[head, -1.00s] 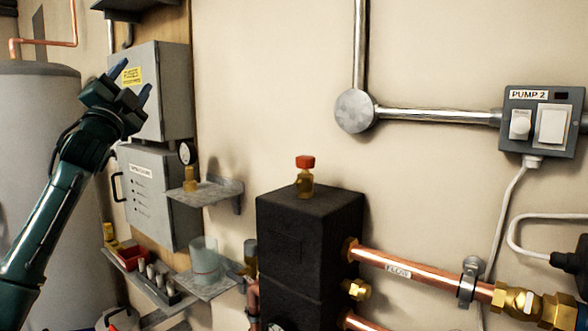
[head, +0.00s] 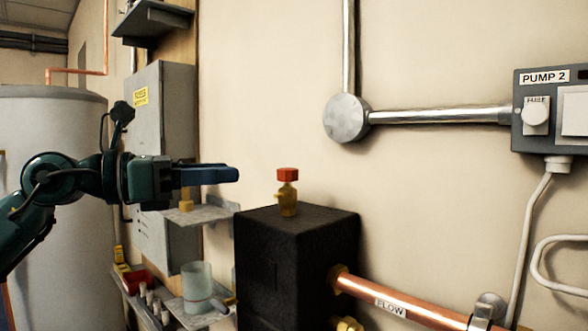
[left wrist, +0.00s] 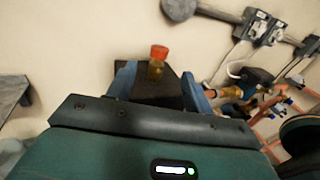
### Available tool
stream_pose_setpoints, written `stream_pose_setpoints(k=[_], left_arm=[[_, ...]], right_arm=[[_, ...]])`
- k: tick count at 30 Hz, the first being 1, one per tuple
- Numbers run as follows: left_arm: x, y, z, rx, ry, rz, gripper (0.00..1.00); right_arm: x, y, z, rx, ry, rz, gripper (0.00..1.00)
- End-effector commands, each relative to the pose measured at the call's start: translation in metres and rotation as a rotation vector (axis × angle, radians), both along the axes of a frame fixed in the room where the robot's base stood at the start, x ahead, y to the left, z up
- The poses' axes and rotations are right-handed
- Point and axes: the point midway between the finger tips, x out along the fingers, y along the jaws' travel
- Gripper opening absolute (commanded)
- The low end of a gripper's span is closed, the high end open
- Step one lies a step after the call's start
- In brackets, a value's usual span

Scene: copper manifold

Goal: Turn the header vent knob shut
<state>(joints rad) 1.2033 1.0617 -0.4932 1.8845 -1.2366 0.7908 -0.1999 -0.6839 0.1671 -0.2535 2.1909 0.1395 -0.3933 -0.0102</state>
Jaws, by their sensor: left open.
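The header vent knob (head: 288,174) is a red cap on a small brass vent (head: 287,200). The vent stands upright on top of a black box-shaped header (head: 297,222). My left gripper (head: 238,174) points right, level with the knob and a short gap to its left in the head view. In the left wrist view the gripper (left wrist: 160,84) is open, and the red knob (left wrist: 159,52) shows between and beyond its two blue fingers. Nothing is between the fingers. My right gripper is not in view.
A copper pipe labelled FLOW (head: 400,308) leaves the header at lower right. A grey shelf (head: 205,214) and a glass jar (head: 197,285) are below my left arm. A grey fuse cabinet (head: 160,110) is behind it. The wall above the knob is clear.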

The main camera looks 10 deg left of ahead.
Motion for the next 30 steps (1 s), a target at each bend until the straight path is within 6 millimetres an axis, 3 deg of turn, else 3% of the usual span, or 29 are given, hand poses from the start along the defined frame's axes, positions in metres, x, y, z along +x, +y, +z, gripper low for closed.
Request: stream_pose_setpoints(k=[9,15,21,30], left_arm=[[0.038,-0.056,0.005,-0.004,-0.002,-0.006,0.51],[0.058,-0.082,0.003,-0.005,0.000,-0.004,0.51],[0.067,-0.092,0.001,-0.004,0.001,-0.002,0.51],[0.067,-0.093,0.001,-0.004,-0.001,-0.001,0.51]], right_arm=[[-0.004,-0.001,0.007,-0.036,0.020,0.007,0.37],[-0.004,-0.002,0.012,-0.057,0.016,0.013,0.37],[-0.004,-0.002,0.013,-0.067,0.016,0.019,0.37],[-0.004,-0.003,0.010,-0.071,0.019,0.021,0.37]])
